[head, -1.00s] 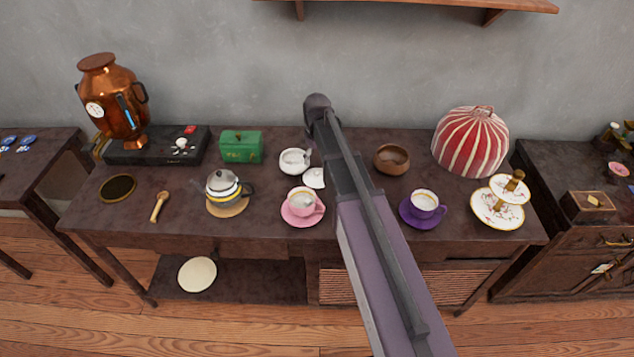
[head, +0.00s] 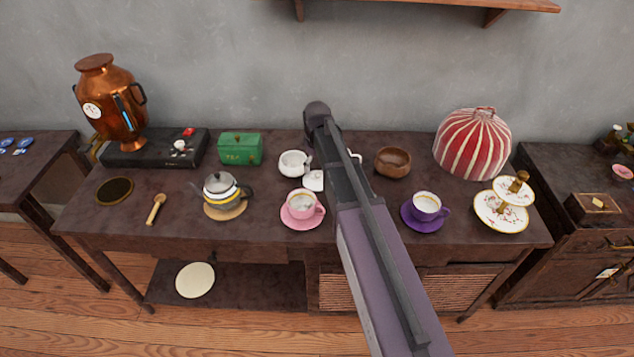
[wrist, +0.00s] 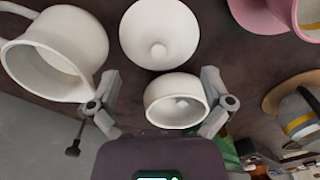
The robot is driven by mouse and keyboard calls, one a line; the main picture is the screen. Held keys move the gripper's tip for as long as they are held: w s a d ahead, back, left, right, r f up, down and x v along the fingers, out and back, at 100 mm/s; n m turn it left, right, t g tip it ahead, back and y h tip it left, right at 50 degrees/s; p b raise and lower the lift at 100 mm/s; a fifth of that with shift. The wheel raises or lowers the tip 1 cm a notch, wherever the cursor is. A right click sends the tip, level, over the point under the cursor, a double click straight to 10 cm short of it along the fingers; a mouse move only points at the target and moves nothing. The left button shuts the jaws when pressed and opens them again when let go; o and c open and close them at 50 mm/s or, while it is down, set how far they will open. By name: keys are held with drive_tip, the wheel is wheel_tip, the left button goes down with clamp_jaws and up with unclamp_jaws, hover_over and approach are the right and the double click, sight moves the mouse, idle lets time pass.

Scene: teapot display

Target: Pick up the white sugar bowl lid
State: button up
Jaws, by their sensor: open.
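The white sugar bowl lid (head: 313,181) lies on the dark table, just right of and nearer than the white sugar bowl (head: 293,164), partly covered by my arm. In the wrist view the round lid (wrist: 159,34) shows its knob, just beyond the fingertips. My gripper (wrist: 160,76) is open and empty, its fingers spread to either side of the open sugar bowl (wrist: 174,104) in that view. The lid is not between the fingers. In the head view my arm hides most of the gripper.
A white jug (wrist: 62,56) is close to the left finger in the wrist view. A pink cup (head: 302,204) on its saucer stands just in front of the lid. A wooden bowl (head: 392,162) and a purple cup (head: 427,207) stand to the right, a green tin (head: 240,149) to the left.

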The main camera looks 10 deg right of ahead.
sight(317, 174)
drive_tip(key=shift+w+f+b, duration=0.1)
drive_tip(key=shift+f+b, duration=1.7)
drive_tip(key=shift+f, duration=0.3)
drive_tip(key=shift+r, duration=0.1)
clamp_jaws()
